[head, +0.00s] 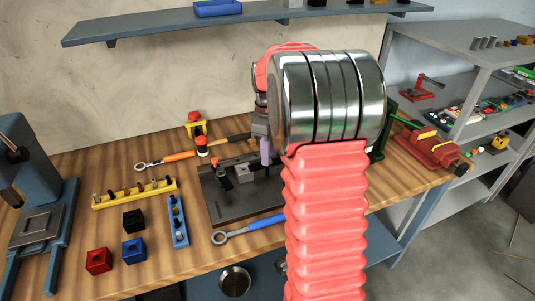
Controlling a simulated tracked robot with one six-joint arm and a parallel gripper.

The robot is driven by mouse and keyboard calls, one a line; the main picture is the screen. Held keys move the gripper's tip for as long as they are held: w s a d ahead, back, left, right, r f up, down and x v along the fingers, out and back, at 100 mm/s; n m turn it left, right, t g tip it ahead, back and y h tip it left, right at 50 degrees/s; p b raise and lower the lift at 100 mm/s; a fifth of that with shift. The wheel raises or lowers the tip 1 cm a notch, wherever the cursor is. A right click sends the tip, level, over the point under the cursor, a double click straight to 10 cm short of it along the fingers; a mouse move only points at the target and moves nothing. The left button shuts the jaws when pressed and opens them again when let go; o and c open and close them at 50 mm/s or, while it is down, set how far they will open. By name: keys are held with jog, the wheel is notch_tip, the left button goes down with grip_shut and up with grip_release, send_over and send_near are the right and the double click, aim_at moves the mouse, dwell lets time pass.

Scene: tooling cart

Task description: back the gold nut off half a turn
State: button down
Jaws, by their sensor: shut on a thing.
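My gripper (265,150) shows only in part, left of my large grey and red arm links. It points down over the back right of a dark fixture plate (219,213). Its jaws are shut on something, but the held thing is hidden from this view. I cannot make out the gold nut. A small grey block (244,174) stands on the plate, left of my gripper.
A wrench with an orange handle (180,156) lies behind the plate, and a blue-handled wrench (266,222) lies in front. A yellow rack (135,194), a blue rack (179,222) and small cubes stand left. A red vise (432,150) stands right. A shelf (150,26) hangs above.

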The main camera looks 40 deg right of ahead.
jog(key=shift+d+r, duration=0.1)
jog(key=shift+d, duration=0.05)
jog(key=c, duration=1.6)
grip_release()
notch_tip(320, 180, up, 14)
jog(key=shift+f, duration=0.2)
